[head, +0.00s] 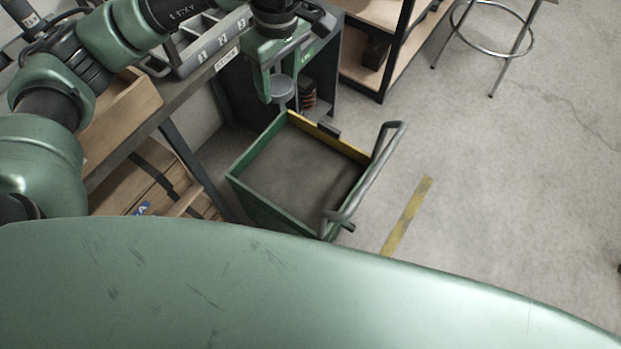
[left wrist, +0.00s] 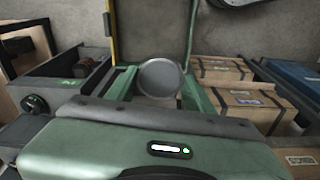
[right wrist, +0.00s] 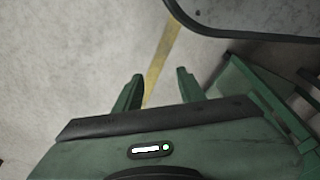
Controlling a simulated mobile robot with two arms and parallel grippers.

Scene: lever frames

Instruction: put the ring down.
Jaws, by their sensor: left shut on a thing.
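My left gripper (head: 281,92) is shut on a round grey thing (head: 282,86), likely the ring, held in the air near the far left corner of the green cart. The ring also shows in the left wrist view (left wrist: 160,78) as a smooth grey disc between the two green fingers; I cannot make out a hole. What lies right under it is hidden. My right gripper (right wrist: 159,88) shows only in the right wrist view. Its fingers are apart, with nothing between them, above the floor.
The open cart (head: 300,170) has green and yellow walls, a bare grey floor and a grey handle (head: 365,178). A workbench (head: 180,112) with a numbered grey tray (head: 208,48) stands at left. A shelf (head: 372,92) and a stool (head: 490,50) stand behind. Floor at right is clear.

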